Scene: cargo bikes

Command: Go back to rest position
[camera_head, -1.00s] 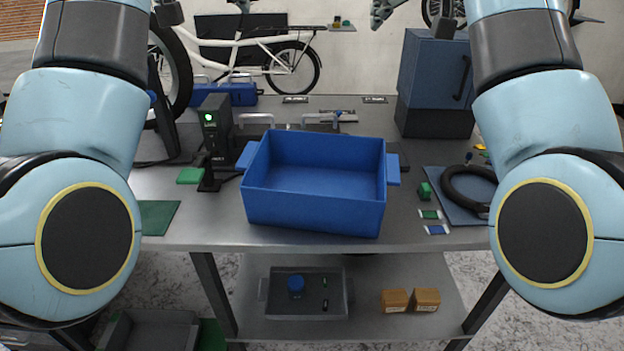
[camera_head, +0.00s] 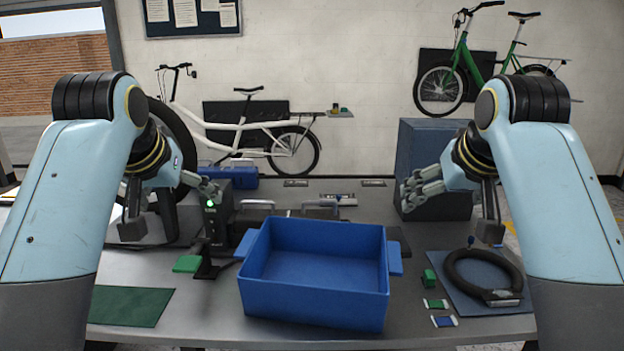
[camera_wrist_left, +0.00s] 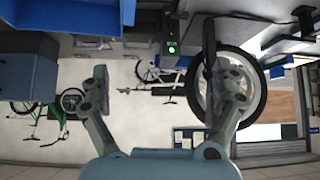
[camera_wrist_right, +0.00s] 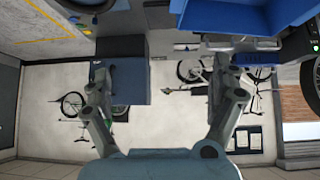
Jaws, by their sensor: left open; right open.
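My left gripper (camera_head: 170,206) is raised over the left part of the workbench, in front of the dark stand with the green light. Its two fingers are spread wide with nothing between them; the left wrist view shows the same open fingers (camera_wrist_left: 152,75). My right gripper (camera_head: 452,209) is raised over the right part of the bench, in front of the blue-grey cabinet. It is open and empty too, as its fingers (camera_wrist_right: 162,75) show in the right wrist view. Both arms are bent in a roughly mirrored pose, apart from the blue crate (camera_head: 315,300).
The crate stands empty at the workbench's (camera_head: 210,320) front middle. A green mat (camera_head: 130,306) lies left. A black ring (camera_head: 452,268) lies on a blue mat at right, beside small green and blue pieces. A dark stand with a green light (camera_head: 217,220) and the cabinet (camera_head: 420,150) stand behind.

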